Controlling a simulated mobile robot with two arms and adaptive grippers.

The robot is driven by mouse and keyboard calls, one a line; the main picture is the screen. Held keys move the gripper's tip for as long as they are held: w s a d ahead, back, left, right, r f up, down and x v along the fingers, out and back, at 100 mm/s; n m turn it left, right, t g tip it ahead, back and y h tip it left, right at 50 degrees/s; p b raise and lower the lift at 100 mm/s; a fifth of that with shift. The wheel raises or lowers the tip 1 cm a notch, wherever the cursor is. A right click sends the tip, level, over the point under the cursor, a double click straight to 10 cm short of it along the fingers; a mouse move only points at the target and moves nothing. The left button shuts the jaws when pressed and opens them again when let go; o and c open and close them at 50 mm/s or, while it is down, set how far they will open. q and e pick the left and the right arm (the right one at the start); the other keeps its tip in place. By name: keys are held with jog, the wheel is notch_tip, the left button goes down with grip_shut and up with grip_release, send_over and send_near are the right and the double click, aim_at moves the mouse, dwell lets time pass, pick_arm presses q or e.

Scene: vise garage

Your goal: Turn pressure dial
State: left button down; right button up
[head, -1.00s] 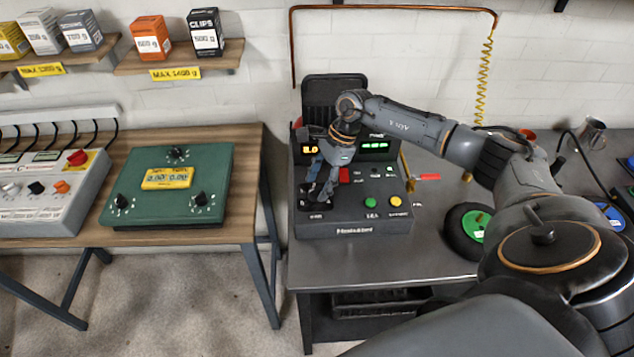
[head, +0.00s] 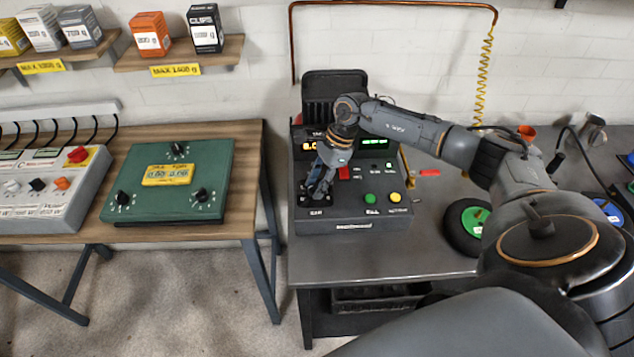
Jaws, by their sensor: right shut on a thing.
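The dark grey pressure console (head: 350,222) stands on the metal bench, with an orange display and a green display on its upper face. My right gripper (head: 313,193) reaches down to the lower left corner of the console and is shut on the dial there. The fingers hide most of the dial, so its pointer cannot be read. A red switch (head: 344,173), a green button (head: 370,198) and a yellow button (head: 395,197) sit to the right of the fingers. My left gripper is not in view.
A green box with several black knobs (head: 216,165) and a grey control unit (head: 40,215) stand on the wooden table at left. A wheel with a green hub (head: 472,217) lies on the metal bench (head: 430,262), right of the console. The bench front is clear.

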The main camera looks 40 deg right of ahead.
jog(key=m+t, duration=0.1)
jog(key=m, duration=0.1)
jog(key=m+t, duration=0.1)
jog(key=m, duration=0.2)
jog(key=shift+s+a+h+b, duration=0.1)
jog(key=shift+s+h+b, duration=0.05)
jog(key=shift+h+b, duration=0.25)
jog(key=m+t+h+b, duration=0.1)
jog(key=m, duration=0.3)
jog(key=shift+a, duration=0.1)
jog(key=m+b, duration=0.1)
jog(key=m, duration=0.1)
jog(key=m+h+b, duration=0.1)
jog(key=m+b, duration=0.1)
jog(key=shift+a+f+m+t+h, duration=0.1)
jog(key=shift+f+m+t+h, duration=0.05)
jog(key=shift+m+t+h, duration=0.15)
jog(key=shift+m+h+b, duration=0.8)
jog(key=shift+m+b, duration=0.7)
jog(key=shift+m, duration=0.4)
jog(key=shift+s+r, duration=0.1)
jog(key=shift+r, duration=0.1)
